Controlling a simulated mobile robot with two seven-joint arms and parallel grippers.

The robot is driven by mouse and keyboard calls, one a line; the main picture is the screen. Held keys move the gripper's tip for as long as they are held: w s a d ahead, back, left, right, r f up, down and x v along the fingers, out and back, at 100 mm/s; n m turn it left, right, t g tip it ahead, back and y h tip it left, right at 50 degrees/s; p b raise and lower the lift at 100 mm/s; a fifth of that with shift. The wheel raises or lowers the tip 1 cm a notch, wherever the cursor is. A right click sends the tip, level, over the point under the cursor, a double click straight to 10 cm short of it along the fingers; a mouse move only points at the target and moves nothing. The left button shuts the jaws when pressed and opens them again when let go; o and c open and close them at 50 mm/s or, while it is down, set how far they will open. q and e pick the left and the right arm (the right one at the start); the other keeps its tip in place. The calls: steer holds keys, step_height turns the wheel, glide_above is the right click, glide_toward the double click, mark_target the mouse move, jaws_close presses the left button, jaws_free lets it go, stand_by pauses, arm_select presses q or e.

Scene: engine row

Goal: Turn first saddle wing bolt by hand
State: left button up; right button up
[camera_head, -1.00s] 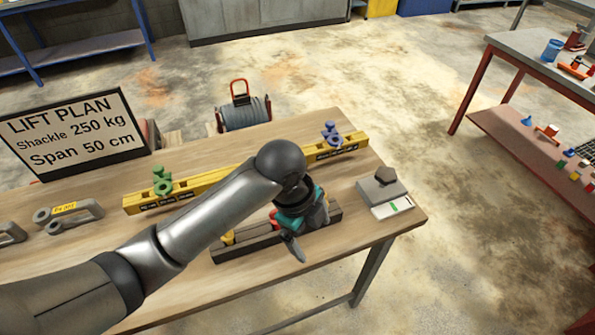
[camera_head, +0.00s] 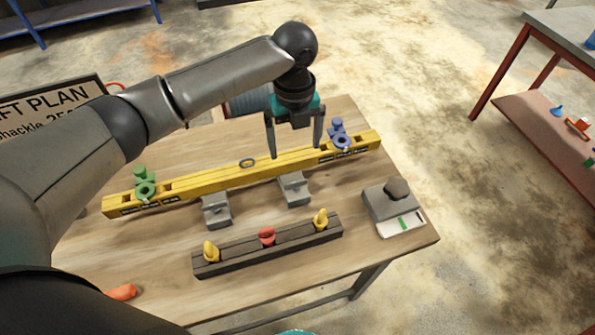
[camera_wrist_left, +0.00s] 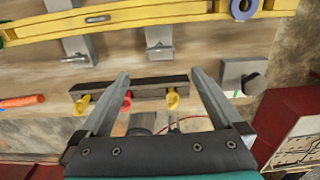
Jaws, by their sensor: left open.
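Two grey brackets, seemingly the saddles, sit at the beam's near edge: a left one (camera_head: 216,212) and a right one (camera_head: 294,190). In the left wrist view the left bracket (camera_wrist_left: 79,49) and right bracket (camera_wrist_left: 159,38) each carry a small bolt-like part, too small to make out. The open fingers (camera_wrist_left: 160,74) show below them, touching neither. A green fitting (camera_head: 146,186) and a blue one (camera_head: 340,137) stand on the beam.
A dark rack (camera_head: 245,257) at the front holds two yellow pieces and a red piece (camera_head: 267,235). A grey box with a dark knob (camera_head: 397,190) is at the right. An orange handle (camera_head: 122,292) lies at the front left. A red-legged bench (camera_head: 490,80) stands apart.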

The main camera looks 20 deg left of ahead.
mark_target(295, 182)
arm_select(q)
step_height(295, 182, down, 12)
steer(key=shift+s+r+b, duration=0.1)
steer(key=shift+b, duration=0.4)
steer(key=shift+f, duration=0.65)
arm_select(e)
steer(key=shift+w+f, duration=0.15)
steer(key=shift+f, duration=0.4)
arm_select(q)
steer(key=shift+c, duration=0.2)
steer(key=c, duration=1.2)
arm_select(e)
steer(key=shift+s+d, duration=0.1)
steer(key=shift+s, duration=0.1)
